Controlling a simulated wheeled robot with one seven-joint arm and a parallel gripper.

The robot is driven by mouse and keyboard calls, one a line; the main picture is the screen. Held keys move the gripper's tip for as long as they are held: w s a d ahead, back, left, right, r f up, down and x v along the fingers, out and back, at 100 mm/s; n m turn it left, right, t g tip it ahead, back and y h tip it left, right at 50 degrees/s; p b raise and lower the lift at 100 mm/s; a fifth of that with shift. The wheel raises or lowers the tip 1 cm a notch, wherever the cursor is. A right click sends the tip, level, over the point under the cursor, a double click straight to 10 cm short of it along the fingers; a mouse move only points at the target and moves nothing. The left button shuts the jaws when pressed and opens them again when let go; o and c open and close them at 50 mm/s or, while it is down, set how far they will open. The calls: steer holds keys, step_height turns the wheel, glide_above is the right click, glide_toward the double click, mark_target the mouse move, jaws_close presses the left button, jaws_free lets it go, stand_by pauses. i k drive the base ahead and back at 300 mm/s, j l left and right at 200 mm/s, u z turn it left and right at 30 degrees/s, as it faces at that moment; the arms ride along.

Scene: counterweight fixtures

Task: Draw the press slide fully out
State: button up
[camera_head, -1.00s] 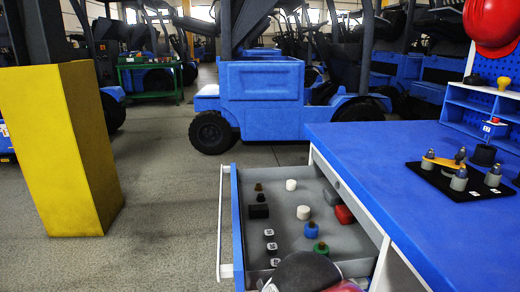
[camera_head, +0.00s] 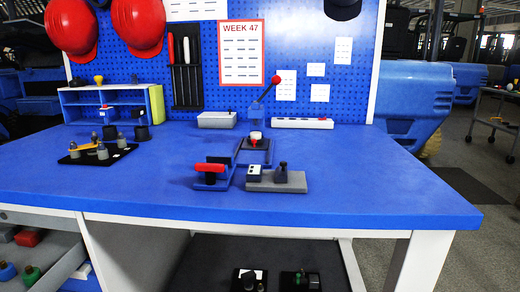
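The press (camera_head: 256,112) stands near the middle of the blue workbench, with a slanted black lever ending in a red knob (camera_head: 276,79). Below it is a dark plate bearing a white round part with a bit of red. In front to the left is a dark blue piece with a red bar-shaped grip (camera_head: 209,168). A grey plate (camera_head: 276,182) with a black knobbed part and a small white block lies to the right of it. I cannot tell exactly which part is the slide or how far it is drawn out. My gripper is not in view.
The blue workbench top (camera_head: 390,190) is clear to the right and front. A black fixture board (camera_head: 75,157) with grey posts lies at left. An open drawer (camera_head: 55,262) juts out at lower left. A grey box (camera_head: 217,119) and power strip (camera_head: 302,123) stand behind.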

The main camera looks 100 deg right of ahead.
mark_target(248, 144)
steer(key=j+z, duration=0.1)
steer(key=z, duration=1.95)
